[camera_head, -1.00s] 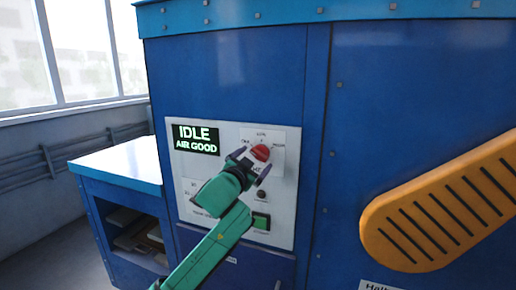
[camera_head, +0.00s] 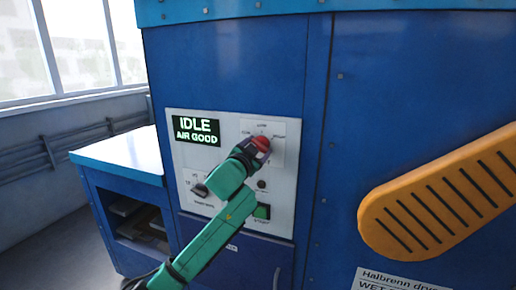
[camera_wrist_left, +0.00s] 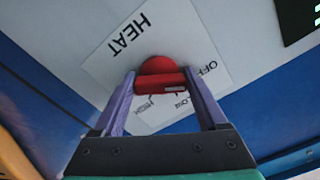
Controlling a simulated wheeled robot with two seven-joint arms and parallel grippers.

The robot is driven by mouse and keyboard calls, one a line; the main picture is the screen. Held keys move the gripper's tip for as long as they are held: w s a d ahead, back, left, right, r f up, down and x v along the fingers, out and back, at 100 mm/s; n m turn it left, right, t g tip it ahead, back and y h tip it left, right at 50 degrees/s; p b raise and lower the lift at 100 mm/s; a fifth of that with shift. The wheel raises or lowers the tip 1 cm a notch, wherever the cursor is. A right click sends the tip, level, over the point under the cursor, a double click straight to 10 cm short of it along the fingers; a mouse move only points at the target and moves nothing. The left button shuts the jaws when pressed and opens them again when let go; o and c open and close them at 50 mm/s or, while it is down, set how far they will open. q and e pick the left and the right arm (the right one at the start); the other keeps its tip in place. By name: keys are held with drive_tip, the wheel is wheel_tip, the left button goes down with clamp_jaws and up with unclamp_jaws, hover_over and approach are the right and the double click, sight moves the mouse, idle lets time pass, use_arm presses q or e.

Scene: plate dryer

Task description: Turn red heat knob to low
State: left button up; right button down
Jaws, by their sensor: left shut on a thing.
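The red heat knob (camera_head: 262,142) sits on the white control panel of the blue dryer, in the upper right of that panel. My left gripper (camera_head: 254,148) reaches up to it from the lower left and is shut on it. In the left wrist view the red knob (camera_wrist_left: 158,68) is between the two purple fingers (camera_wrist_left: 160,82), on a white card marked HEAT, with OFF and LOW marks partly readable. The fingers and the red grip hide part of the card. I cannot tell for certain which mark the knob points to. My right gripper is not in view.
The display (camera_head: 197,130) reads IDLE, AIR GOOD. A dark knob (camera_head: 200,190), a small dark button (camera_head: 262,184) and a green button (camera_head: 262,211) are close to my arm. A large yellow slotted part (camera_head: 430,205) is at right; a blue side bench (camera_head: 120,158) stands at left.

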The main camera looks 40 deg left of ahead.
use_arm(q)
drive_tip(key=m+p, duration=0.2)
drive_tip(key=m, duration=0.3)
drive_tip(key=shift+r+m, duration=0.1)
drive_tip(key=shift+m, duration=0.3)
drive_tip(key=m+p, duration=0.1)
drive_tip(key=m, duration=0.4)
drive_tip(key=shift+m+p, duration=0.3)
drive_tip(key=shift+p, duration=0.05)
drive_tip(key=o, duration=1.3)
